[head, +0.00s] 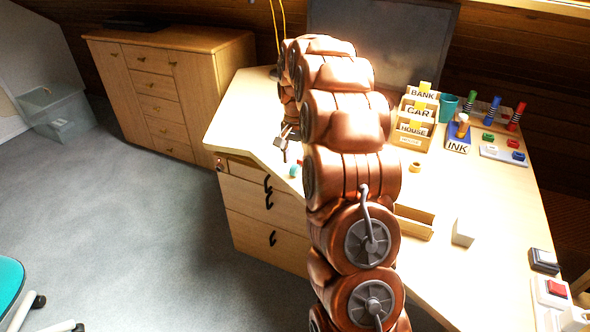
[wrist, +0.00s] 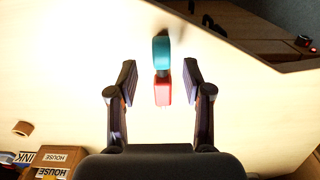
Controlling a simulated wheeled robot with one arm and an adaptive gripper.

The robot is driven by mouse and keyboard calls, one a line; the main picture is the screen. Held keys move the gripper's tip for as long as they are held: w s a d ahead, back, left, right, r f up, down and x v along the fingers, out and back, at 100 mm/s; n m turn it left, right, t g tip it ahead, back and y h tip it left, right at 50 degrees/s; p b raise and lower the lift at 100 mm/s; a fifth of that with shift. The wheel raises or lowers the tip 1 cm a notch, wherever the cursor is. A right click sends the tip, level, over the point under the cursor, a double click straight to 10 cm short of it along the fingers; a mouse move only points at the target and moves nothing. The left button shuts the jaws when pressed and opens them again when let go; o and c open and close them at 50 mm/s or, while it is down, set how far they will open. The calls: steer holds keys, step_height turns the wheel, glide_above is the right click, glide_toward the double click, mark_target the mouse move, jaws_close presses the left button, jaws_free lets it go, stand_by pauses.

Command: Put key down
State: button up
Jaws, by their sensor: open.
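A small teal and red piece, which looks like the key (wrist: 162,52), lies between my fingers in the wrist view, with a gap on both sides. Its teal end points away from my palm and its red end is nearer. In the head view its teal part (head: 293,170) shows at the left edge of the desktop. It appears to rest on the desk. My gripper (wrist: 159,72) is open, pointing down over the desk. In the head view my gripper (head: 288,142) is partly hidden by my arm.
The desk (head: 470,230) holds a card sorter (head: 415,142), an ink pad (head: 457,140), stamps, a teal cup (head: 447,107), a wooden tray (head: 414,222) and a white block (head: 463,232). Drawers (head: 262,215) sit under the left edge. A wooden cabinet (head: 165,90) stands farther left.

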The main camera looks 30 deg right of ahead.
mark_target(295, 165)
step_height(295, 165, down, 3)
steer(key=shift+a+f, duration=0.1)
steer(key=shift+f, duration=0.1)
steer(key=shift+c, duration=0.3)
jaws_close()
